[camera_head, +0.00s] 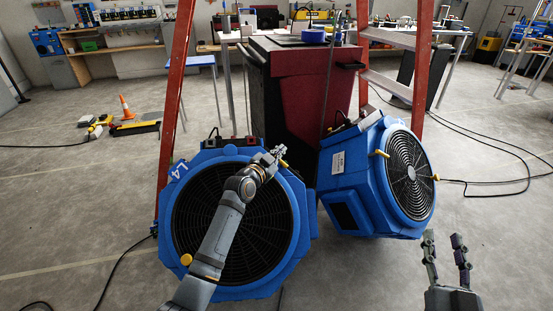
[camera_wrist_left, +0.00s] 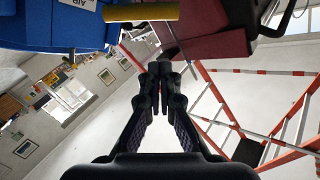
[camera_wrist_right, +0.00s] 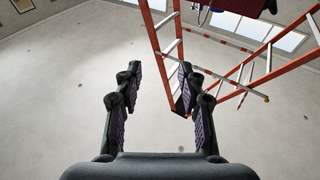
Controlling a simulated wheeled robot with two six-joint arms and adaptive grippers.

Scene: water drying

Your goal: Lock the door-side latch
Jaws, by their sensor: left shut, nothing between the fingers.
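A blue fan (camera_head: 297,215) marked "L4" stands at the middle left, with a yellow knob (camera_head: 186,259) and a yellow latch piece (camera_head: 283,163) on its face. A second blue fan (camera_head: 350,196) stands to its right, turned sideways, with two yellow latch pieces, one at left (camera_head: 381,153) and one at right (camera_head: 435,178). My left gripper (camera_head: 278,152) is shut and empty beside the first fan's upper right yellow piece. In the left wrist view a yellow bar (camera_wrist_left: 140,12) lies beyond its fingertips; contact is unclear. My right gripper (camera_head: 443,240) is open and empty at the lower right.
A dark red cabinet (camera_head: 305,95) stands behind the fans, between the orange ladder legs (camera_head: 178,90). Black cables run over the floor at both sides. An orange cone (camera_head: 126,108) stands at the left. The front floor is mostly clear.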

